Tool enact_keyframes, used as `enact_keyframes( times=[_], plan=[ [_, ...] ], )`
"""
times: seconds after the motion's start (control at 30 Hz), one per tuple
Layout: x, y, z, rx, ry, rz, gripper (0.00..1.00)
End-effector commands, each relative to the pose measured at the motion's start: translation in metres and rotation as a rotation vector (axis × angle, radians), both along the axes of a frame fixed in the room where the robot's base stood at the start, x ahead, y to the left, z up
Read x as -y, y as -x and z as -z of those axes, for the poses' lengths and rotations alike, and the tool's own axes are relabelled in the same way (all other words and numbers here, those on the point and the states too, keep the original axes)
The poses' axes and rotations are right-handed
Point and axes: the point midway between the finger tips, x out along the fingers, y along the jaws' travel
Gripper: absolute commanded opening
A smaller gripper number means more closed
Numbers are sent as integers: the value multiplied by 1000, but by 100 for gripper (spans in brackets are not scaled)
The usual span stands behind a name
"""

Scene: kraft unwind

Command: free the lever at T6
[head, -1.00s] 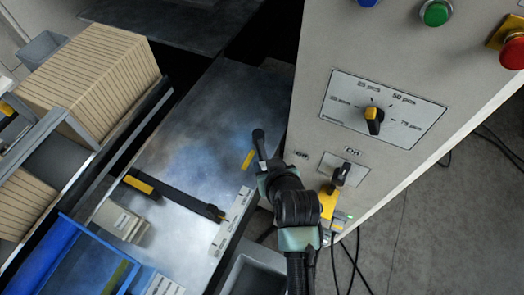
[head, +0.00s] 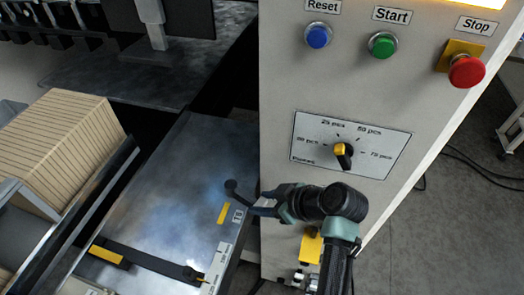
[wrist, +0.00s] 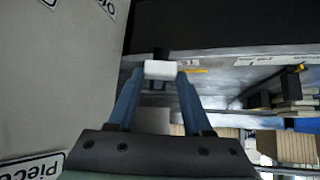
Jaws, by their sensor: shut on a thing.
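The lever (head: 239,193) is a black bar with a round end, standing beside a yellow strip (head: 223,212) at the right edge of the grey metal table. My gripper (head: 264,203) comes in from the right, between the lever and the control cabinet, and is shut on the lever. In the wrist view, my blue fingers (wrist: 160,75) close on a white block (wrist: 160,70), with dark parts of the lever (wrist: 161,53) behind it. A small label sits beside the yellow strip; its text is too small to read.
The control cabinet (head: 285,120) stands close on the right, with a selector knob (head: 342,151) and blue, green and red buttons. A black bar with a yellow end (head: 110,256) lies across the table's near part. A striped brown stack (head: 65,140) stands at left.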

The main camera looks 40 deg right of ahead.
Motion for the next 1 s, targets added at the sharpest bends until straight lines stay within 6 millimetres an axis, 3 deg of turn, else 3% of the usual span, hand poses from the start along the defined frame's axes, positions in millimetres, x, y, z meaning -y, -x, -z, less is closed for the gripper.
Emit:
enact_keyframes(
  times=[0.37,0.4,0.53,0.87,1.0],
  plan=[
    [1,1,1,-5,3,-1,0],
    [1,1,2,-5,3,-1,57],
    [1,1,1,-5,2,-1,80],
    [1,2,0,-2,1,-1,80],
    [5,11,-10,0,3,1,80]
  ],
)
